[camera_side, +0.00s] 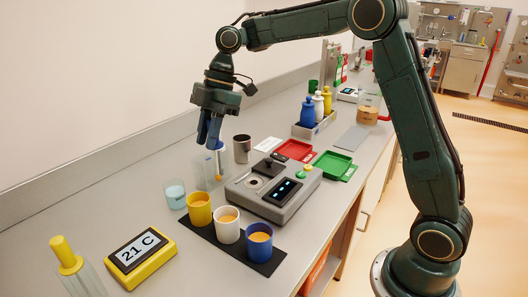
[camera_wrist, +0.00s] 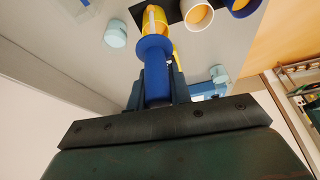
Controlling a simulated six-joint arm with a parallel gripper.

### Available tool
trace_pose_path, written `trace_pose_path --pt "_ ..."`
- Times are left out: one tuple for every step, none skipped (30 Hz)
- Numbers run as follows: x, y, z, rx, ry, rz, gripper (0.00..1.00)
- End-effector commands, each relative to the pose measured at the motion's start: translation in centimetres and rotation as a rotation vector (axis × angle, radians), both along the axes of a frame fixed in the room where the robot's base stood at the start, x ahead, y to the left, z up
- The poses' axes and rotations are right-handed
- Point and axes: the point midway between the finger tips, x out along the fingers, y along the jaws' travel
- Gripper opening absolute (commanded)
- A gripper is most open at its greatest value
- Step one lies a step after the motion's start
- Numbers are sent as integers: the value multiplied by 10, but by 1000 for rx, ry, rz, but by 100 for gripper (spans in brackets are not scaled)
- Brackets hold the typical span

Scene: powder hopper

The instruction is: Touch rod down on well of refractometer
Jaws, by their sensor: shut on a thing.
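My gripper (camera_side: 209,138) is shut on the blue handle of the rod (camera_wrist: 155,62), pointing down. In the side view, the rod's thin clear shaft hangs below with an orange tip (camera_side: 218,178). The tip overlaps a clear, upright container (camera_side: 204,172); I cannot tell whether it is inside or in front of it. The grey refractometer (camera_side: 290,207) lies to the right, with a round well (camera_side: 255,184) on its top left, a dark knob and a lit display. The rod is left of the well and apart from it. The refractometer is not clearly visible in the wrist view.
Yellow (camera_side: 199,210), white (camera_side: 228,226) and blue (camera_side: 259,243) cups of orange liquid stand on a black mat in front. A pale blue beaker (camera_side: 175,195) stands left. A metal cup (camera_side: 242,149) and red tray (camera_side: 294,150) are behind. A yellow thermometer (camera_side: 139,253) sits front left.

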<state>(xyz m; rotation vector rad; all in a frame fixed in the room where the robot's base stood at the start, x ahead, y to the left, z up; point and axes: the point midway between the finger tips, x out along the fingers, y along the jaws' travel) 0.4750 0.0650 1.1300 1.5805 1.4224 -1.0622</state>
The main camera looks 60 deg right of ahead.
Motion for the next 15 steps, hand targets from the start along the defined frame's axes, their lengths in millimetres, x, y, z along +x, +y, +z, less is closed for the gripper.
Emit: trace_pose_path --pt "-4 -15 -1 0 1 -7 4" --pt "-6 -22 -1 0 -1 -7 4" --pt "-9 -32 -2 0 -1 -7 4" --pt "-12 -39 -2 0 0 -5 4" --pt "-15 -46 -3 1 0 -5 4" --pt "-18 -54 -4 2 -1 -4 4" --pt "-21 -60 -4 2 0 -5 4" --pt "-23 -65 -4 3 -1 -4 4" --pt "-27 -72 -5 3 -2 -4 4" --pt "-29 -76 -5 4 -2 -3 4" --pt "-31 -80 -6 4 -2 -3 4" --pt "-33 -85 -6 5 -2 -3 4" --pt "-34 -87 -6 5 -2 -1 4" --pt "-36 -89 -7 6 -2 -1 4" --pt "-37 -92 -7 6 -2 -1 4"
